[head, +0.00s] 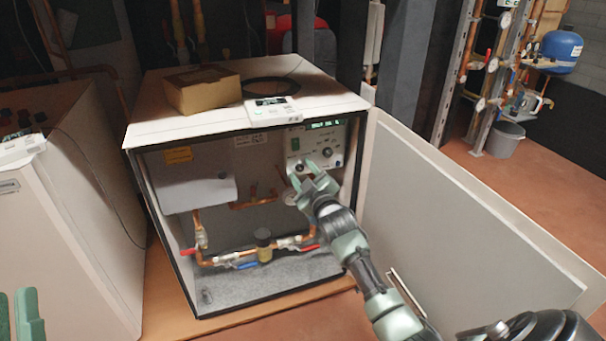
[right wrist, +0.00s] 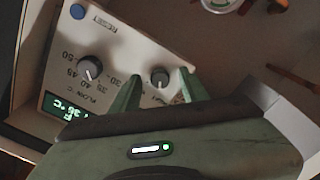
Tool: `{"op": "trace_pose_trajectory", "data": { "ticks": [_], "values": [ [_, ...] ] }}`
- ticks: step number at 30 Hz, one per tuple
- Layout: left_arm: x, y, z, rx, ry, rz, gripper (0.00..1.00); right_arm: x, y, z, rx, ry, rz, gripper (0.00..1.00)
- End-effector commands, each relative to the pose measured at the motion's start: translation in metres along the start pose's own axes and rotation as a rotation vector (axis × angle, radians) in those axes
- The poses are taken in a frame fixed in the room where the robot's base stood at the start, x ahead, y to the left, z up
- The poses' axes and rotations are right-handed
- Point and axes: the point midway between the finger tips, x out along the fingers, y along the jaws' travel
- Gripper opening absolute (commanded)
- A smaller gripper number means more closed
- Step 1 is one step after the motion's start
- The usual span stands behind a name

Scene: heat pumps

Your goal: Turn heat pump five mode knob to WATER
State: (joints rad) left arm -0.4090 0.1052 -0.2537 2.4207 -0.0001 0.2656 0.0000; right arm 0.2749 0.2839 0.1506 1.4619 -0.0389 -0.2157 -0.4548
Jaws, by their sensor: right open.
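The heat pump's control panel (head: 318,140) is white, with a lit green display, at the upper right inside the open cabinet. In the right wrist view the panel (right wrist: 120,52) appears turned. A dark knob (right wrist: 89,69) beside a temperature scale and the FLOW °C label sits at its left. A second, smaller knob (right wrist: 160,77) shows between the fingertips of my right gripper (right wrist: 157,90); its label is mostly hidden, so I cannot read its setting. My right gripper (head: 314,178) is open in front of the panel's lower part; contact cannot be told. My left gripper (head: 18,312) is open and empty at the lower left.
The cabinet's door (head: 470,215) stands open to the right. A cardboard box (head: 202,90) and a small white device (head: 270,108) lie on its top (head: 160,108). Copper pipes (head: 215,258) run below the panel. Another cabinet (head: 70,235) stands at the left.

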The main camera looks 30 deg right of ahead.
Motion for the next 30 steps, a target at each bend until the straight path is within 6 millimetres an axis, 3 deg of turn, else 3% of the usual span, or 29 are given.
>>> {"op": "trace_pose_trajectory", "data": {
  "ticks": [3,8,17,25,30],
  "values": [
    [0.0,0.0,0.0,0.0,-0.001,0.0,0.19,0.0,0.0,0.0,0.0,0.0,0.0,0.42],
    [0.0,0.0,0.0,0.0,-0.002,0.0,0.19,0.0,0.0,0.0,0.0,0.0,0.0,0.0],
    [0.001,-0.001,0.007,0.002,-0.041,-0.001,0.19,0.0,0.0,-0.001,0.017,0.0,-0.001,0.0],
    [-0.009,-0.008,0.059,0.013,-0.338,-0.016,0.19,-0.001,0.001,-0.002,0.125,-0.001,-0.002,0.0],
    [-0.038,-0.016,0.106,0.023,-0.643,-0.033,0.19,-0.001,0.001,-0.002,0.244,-0.003,-0.002,0.0]
  ]
}}
